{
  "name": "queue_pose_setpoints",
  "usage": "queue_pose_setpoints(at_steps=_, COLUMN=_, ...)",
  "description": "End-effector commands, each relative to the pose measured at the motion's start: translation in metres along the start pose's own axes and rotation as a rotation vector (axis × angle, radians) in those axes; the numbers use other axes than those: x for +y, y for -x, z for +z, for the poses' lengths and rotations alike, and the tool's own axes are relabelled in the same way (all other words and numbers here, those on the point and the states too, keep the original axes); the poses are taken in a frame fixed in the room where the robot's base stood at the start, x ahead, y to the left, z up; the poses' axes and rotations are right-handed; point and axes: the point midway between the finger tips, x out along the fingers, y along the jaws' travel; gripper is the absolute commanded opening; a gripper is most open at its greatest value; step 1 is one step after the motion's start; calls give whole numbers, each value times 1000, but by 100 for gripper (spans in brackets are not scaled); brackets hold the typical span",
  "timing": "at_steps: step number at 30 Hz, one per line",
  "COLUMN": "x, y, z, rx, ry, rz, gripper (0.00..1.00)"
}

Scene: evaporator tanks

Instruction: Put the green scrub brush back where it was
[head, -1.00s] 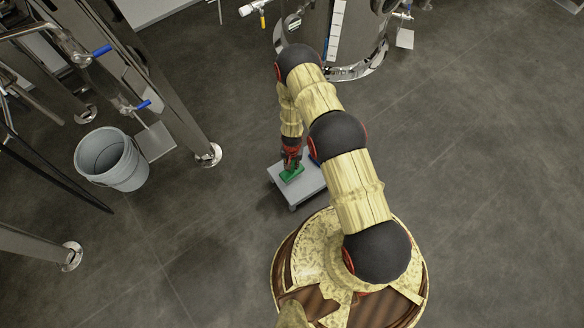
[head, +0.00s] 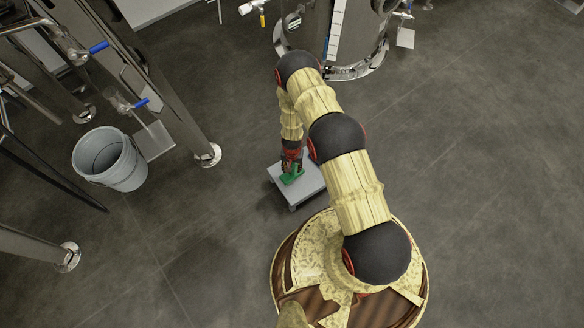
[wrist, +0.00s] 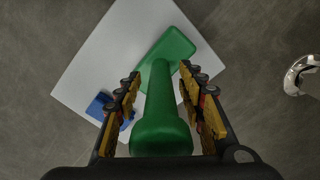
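The green scrub brush (head: 292,178) is on a small light grey stand (head: 311,189), below my gripper. In the wrist view its flat green head (wrist: 170,52) lies over the stand top, and its thick handle (wrist: 160,125) points up toward the camera. My gripper (head: 291,162) reaches down over the brush. In the wrist view my gripper's two fingers (wrist: 160,75) stand on either side of the handle, with a gap showing at the tips. The contact under the brush head is hidden.
A blue object (wrist: 100,106) lies on the stand beside the brush, partly behind a finger. A grey bucket (head: 110,158) stands on the floor at left, near metal legs (head: 207,154). A steel tank (head: 350,40) stands at the back. Floor right of my arm is clear.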

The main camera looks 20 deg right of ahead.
Motion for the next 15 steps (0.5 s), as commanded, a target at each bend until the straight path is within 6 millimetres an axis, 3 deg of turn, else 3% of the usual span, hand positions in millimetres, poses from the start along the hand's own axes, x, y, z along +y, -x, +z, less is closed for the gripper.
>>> queue_pose_setpoints(at_steps=8, x=0, y=4, z=0, rx=0, ry=0, rz=0, gripper=39)
queue_pose_setpoints(at_steps=15, x=-1, y=46, z=-1, rx=2, ry=0, rz=-1, gripper=39)
